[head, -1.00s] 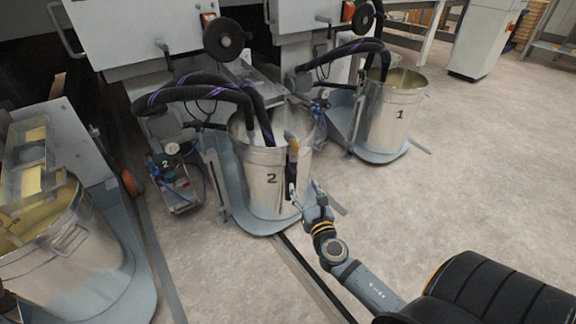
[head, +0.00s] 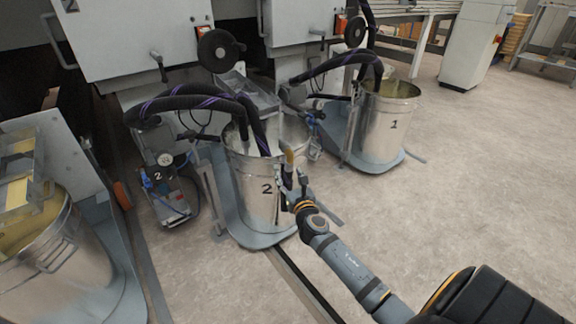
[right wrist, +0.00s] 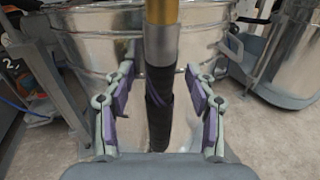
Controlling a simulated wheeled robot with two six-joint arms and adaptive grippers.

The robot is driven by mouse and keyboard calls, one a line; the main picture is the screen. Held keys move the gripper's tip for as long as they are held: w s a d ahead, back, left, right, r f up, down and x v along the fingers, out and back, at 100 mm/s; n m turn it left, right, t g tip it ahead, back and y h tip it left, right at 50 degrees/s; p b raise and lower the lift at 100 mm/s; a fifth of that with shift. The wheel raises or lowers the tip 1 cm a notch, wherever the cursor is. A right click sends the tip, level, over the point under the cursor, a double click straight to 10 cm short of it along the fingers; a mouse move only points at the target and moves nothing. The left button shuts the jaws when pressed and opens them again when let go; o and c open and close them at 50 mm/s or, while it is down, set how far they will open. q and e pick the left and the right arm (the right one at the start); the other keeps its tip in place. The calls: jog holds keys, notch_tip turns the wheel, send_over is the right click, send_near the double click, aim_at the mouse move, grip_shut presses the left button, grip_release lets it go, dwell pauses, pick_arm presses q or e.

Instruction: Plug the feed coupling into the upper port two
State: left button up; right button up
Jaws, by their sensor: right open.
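The feed coupling (head: 288,158), a brass-coloured end on a dark hose, stands upright at the front right rim of bucket two (head: 250,185). In the right wrist view the coupling (right wrist: 161,40) shows its brass part, silver collar and black hose below. My right gripper (head: 294,184) is beside it at the bucket; in the wrist view its purple-padded fingers are spread on both sides of the hose, with gaps left and right. I cannot make out the upper port two. My left gripper is not in view.
Bucket one (head: 385,120) stands to the right behind, and another bucket (head: 50,245) is at the left. Black hoses (head: 200,103) arch into bucket two. A small pump unit (head: 167,185) stands left of it. The floor at the right is open.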

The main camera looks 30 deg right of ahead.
grip_shut()
dwell(0.4)
